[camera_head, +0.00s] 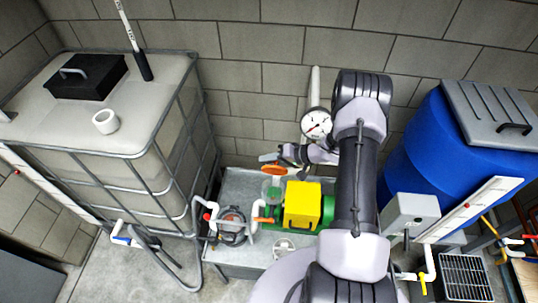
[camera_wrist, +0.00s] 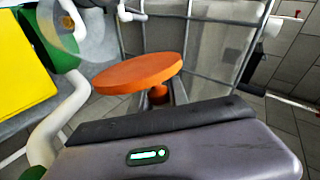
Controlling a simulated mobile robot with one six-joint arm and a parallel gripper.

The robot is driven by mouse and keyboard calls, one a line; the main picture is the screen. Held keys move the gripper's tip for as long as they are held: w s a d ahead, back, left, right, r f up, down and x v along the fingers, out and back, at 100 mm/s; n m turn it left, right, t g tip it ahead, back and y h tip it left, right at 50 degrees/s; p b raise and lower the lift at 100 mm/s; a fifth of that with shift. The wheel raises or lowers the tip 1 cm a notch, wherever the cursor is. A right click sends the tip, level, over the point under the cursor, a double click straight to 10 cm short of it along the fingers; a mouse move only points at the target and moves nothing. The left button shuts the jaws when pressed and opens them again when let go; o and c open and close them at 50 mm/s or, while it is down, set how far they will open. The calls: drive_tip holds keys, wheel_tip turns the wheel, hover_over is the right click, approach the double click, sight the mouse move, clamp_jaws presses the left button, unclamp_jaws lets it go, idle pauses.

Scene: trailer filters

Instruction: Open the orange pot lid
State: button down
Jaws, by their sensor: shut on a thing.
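The orange pot lid (camera_head: 273,169) is a flat disc with a small knob, and it also shows in the wrist view (camera_wrist: 138,72). My gripper (camera_head: 284,158) is shut on the lid's knob; the fingertips are mostly hidden in the wrist view. The clear pot (camera_head: 271,188) sits on the green pump beside a yellow box. The lid appears apart from the pot and tilted in the head view. In the wrist view, the pot (camera_wrist: 62,28) is partly cut off at the upper left, away from the lid.
The yellow box (camera_head: 302,205) stands close to the pot. A caged white tank (camera_head: 120,110) is at left and a blue barrel (camera_head: 425,145) at right. A pressure gauge (camera_head: 316,123) is near my gripper, by the block wall. White pipes surround the pump.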

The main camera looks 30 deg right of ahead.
drive_tip(key=shift+w+d, duration=0.15)
idle(0.5)
drive_tip(key=c, duration=1.3)
unclamp_jaws()
drive_tip(key=shift+o, duration=0.2)
drive_tip(key=s+a+r, duration=0.2)
drive_tip(key=s, duration=0.5)
drive_tip(key=s+a+r+p, duration=0.1)
drive_tip(key=s+a+r, duration=0.1)
drive_tip(key=s, duration=0.6)
drive_tip(key=shift+s+r, duration=0.25)
drive_tip(key=shift+r, duration=0.2)
